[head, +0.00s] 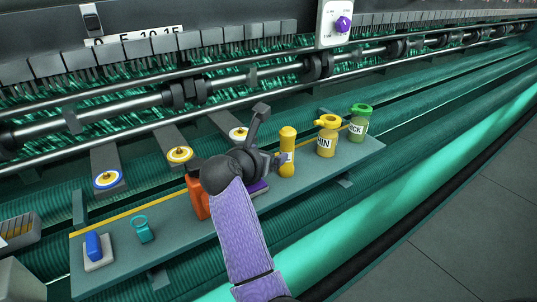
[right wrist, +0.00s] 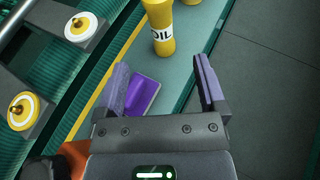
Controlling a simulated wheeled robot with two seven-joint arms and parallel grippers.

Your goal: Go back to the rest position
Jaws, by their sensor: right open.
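My right gripper (head: 279,160) is over the shelf beside the yellow oil bottle, and my purple arm comes up from the bottom of the head view. In the right wrist view my right gripper (right wrist: 160,82) has its fingers wide apart with nothing held between them. A flat purple thing (right wrist: 145,97) lies on the shelf below the fingers; it shows partly behind my arm in the head view (head: 260,188). The yellow oil bottle (right wrist: 163,30) stands upright just beyond the fingertips, and also shows in the head view (head: 287,150). My left gripper is not in view.
The grey shelf (head: 185,230) runs before the netting machine. It holds a blue-handled thing (head: 94,246), a teal ringed thing (head: 143,229), a partly hidden orange thing (head: 198,203), a yellow can (head: 326,140) and a green can (head: 359,125). Open floor (head: 450,240) lies at right.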

